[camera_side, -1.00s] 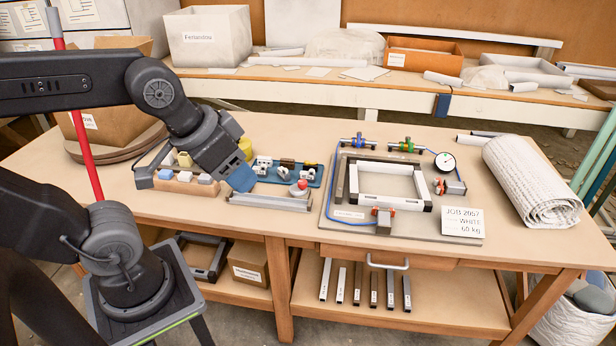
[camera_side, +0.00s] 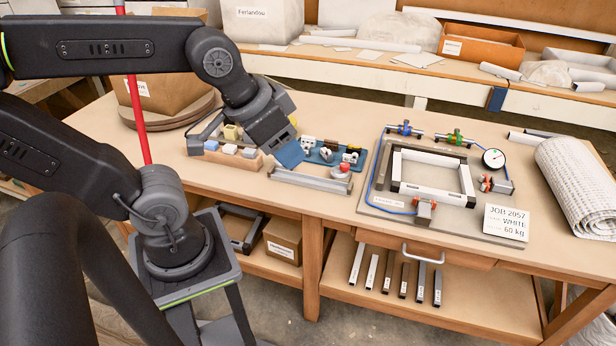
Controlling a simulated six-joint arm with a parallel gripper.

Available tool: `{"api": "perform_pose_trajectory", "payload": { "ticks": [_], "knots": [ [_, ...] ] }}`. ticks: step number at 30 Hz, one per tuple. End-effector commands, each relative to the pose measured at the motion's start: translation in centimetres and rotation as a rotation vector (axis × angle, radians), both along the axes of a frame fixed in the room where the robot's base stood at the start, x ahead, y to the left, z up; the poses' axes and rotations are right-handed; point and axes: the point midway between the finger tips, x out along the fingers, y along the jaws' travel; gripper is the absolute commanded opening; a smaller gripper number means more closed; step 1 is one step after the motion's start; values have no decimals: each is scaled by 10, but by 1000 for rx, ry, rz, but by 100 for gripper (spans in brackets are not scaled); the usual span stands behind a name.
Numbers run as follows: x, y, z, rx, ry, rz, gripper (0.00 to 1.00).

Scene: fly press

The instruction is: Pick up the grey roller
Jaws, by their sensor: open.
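A blue tray (camera_side: 366,156) lies on the bench just right of my gripper. It holds several small wheel-like parts, some white or light grey, some dark. They are too small for me to tell surely which is the grey roller; one pale part (camera_side: 326,154) sits near the tray's left end. My gripper (camera_side: 289,153) points down with its blue fingers over the left end of the tray and hides part of it. It is open, and I see nothing held in it. I cannot tell whether the fingers touch anything.
A wooden block (camera_side: 236,158) with coloured pieces stands left of my gripper. Bare bench lies along the front.

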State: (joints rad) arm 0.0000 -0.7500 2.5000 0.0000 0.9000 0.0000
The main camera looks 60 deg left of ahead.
Motion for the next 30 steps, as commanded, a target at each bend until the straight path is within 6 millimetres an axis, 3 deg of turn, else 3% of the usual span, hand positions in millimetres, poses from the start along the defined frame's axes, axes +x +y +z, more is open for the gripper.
{"api": "perform_pose_trajectory", "payload": {
  "ticks": [10, 14, 23, 30],
  "knots": [
    [2, 1, 1, 0, 1, 6, 60],
    [22, 8, 4, 1, 12, 51, 60],
    [129, 61, -3, -3, 49, 293, 60],
    [213, 123, -47, -10, 70, 486, 60]
  ]
}}
